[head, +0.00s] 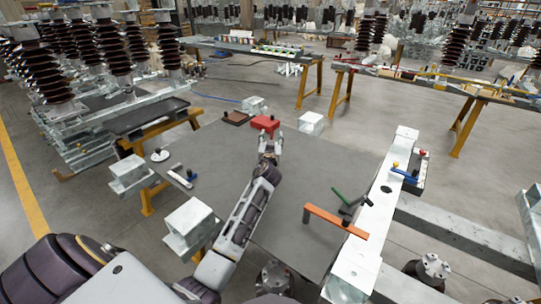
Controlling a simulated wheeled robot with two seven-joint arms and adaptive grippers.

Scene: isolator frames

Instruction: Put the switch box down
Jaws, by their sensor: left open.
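A red box (265,123), which I take to be the switch box, rests at the far edge of the grey table (290,185). My left gripper (270,139) reaches across the table from the lower left and is open, its fingertips just on the near side of the red box. I cannot tell whether the fingertips touch it. The gripper hides a little of the box's near side. My right gripper does not show.
A dark brown tray (237,117) lies left of the red box. An orange bar (335,222) and a green-handled tool (339,195) lie at the right, by a long pale metal beam (378,215). Pale metal blocks (189,222) stand along the left side.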

